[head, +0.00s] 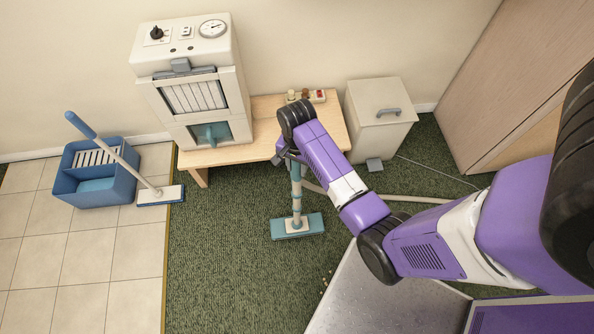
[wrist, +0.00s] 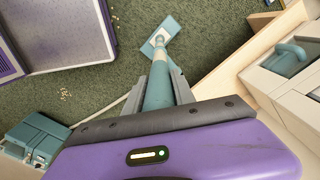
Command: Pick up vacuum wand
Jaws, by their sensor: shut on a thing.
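The vacuum wand (head: 296,190) is a teal tube with pale bands and a flat teal and white floor head (head: 298,226). In the head view it stands roughly upright, its head at the green carpet in front of the wooden table. My gripper (head: 287,158) is at the upper part of the wand, and my arm hides the wand's top. In the wrist view the wand (wrist: 158,85) runs between the two grey fingers of my gripper (wrist: 160,84), which are shut on it. Its floor head (wrist: 159,36) shows beyond them.
A low wooden table (head: 240,149) stands behind the wand, with a cream machine (head: 193,85) at its left. A white lidded bin (head: 378,120) is at the right. A pale hose (head: 400,198) lies on the carpet. A blue bucket (head: 95,185) and mop (head: 160,195) stand left.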

